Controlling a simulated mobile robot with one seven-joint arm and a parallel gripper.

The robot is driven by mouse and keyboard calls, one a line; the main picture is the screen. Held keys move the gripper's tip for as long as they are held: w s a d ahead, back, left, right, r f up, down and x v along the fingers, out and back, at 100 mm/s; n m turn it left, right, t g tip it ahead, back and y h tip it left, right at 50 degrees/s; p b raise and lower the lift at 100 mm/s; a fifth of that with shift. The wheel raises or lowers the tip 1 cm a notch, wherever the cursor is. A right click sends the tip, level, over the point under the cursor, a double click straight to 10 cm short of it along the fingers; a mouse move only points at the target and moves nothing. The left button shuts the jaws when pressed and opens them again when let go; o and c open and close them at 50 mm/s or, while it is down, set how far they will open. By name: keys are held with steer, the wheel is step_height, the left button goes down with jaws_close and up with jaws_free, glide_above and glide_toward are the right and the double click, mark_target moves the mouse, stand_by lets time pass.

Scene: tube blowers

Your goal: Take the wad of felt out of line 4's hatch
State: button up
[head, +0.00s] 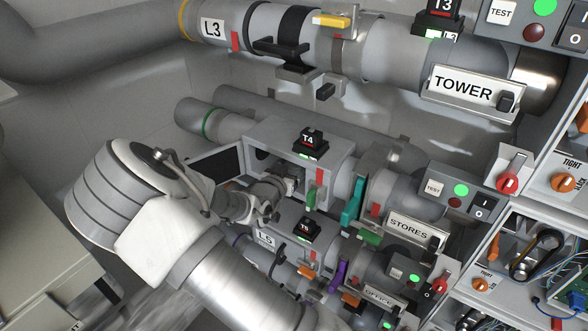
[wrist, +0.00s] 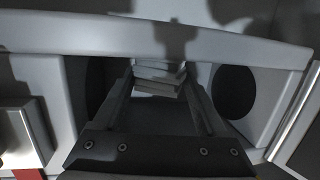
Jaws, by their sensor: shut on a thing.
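Line 4's hatch (head: 262,146) is a grey box with a T4 tag on top, in the middle of the head view. Its dark door (head: 217,165) hangs open on the left. My gripper (wrist: 159,82) reaches in through the opening. In the wrist view, its two long fingers are shut on the wad of felt (wrist: 157,72), a pale, layered block at their tips inside the box. In the head view my wrist and fingers are at the opening, and the wad is hard to make out.
Round dark tube mouths (wrist: 235,92) show on both sides inside the hatch. The hatch's upper edge (wrist: 120,34) lies close above the fingers. The L3 tube (head: 270,25) runs above, the L5 tube (head: 265,240) below. Control panels (head: 450,190) stand to the right.

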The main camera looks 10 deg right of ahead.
steer(key=shift+c, duration=0.9)
steer(key=shift+r, duration=0.15)
